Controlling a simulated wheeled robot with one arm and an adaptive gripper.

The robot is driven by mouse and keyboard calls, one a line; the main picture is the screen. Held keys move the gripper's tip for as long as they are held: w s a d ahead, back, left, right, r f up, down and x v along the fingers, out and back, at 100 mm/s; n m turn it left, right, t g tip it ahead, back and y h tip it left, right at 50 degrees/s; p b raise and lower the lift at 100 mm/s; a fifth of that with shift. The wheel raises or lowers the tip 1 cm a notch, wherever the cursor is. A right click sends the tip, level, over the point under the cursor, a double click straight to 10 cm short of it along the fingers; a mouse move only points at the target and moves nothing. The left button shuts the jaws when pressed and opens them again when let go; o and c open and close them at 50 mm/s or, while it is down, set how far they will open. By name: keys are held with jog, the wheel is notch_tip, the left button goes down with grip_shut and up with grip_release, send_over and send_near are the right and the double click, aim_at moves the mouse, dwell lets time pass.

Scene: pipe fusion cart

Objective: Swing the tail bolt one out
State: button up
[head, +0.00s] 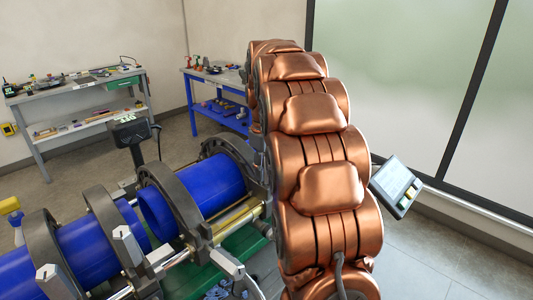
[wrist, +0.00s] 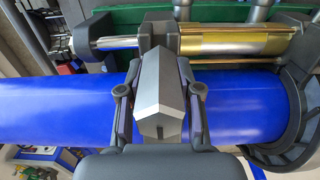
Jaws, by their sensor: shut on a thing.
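In the wrist view my gripper (wrist: 160,91) has one finger on each side of a grey tail bolt (wrist: 162,85), a block-shaped handle with a pointed end. It is shut on this bolt, which lies over the blue pipe (wrist: 55,108) in this view. The bolt's far end meets a dark bracket by the rod. In the head view my copper-coloured arm hides the gripper. Other grey bolt handles show there, one at the clamp middle (head: 127,246) and one closer to my arm (head: 226,263). No label shows which is number one.
Dark clamp rings (head: 172,205) hold the blue pipes (head: 215,185), with a gap between the pipe ends. A gold cylinder (wrist: 235,39) and silver rod run beside the pipe. A tablet screen (head: 396,185) stands right of my arm. Benches (head: 75,85) are at the back wall.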

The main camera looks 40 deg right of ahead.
jog(key=shift+s, duration=0.1)
jog(key=shift+c, duration=0.2)
jog(key=shift+s+d+b, duration=0.15)
jog(key=shift+s+b, duration=0.25)
jog(key=shift+s, duration=0.5)
jog(key=shift+s+f, duration=0.1)
jog(key=shift+s, duration=0.05)
jog(key=shift+s+d+f+b, duration=0.15)
jog(key=shift+s+f+b, duration=0.1)
jog(key=shift+s+b, duration=0.4)
jog(key=shift+s, duration=0.2)
jog(key=shift+s+d+f+b, duration=0.1)
jog(key=shift+s+f+b, duration=0.3)
jog(key=shift+s, duration=0.45)
jog(key=shift+s+d+f+b, duration=0.1)
jog(key=shift+s+f+b, duration=0.4)
jog(key=shift+s, duration=0.25)
jog(key=shift+f, duration=0.15)
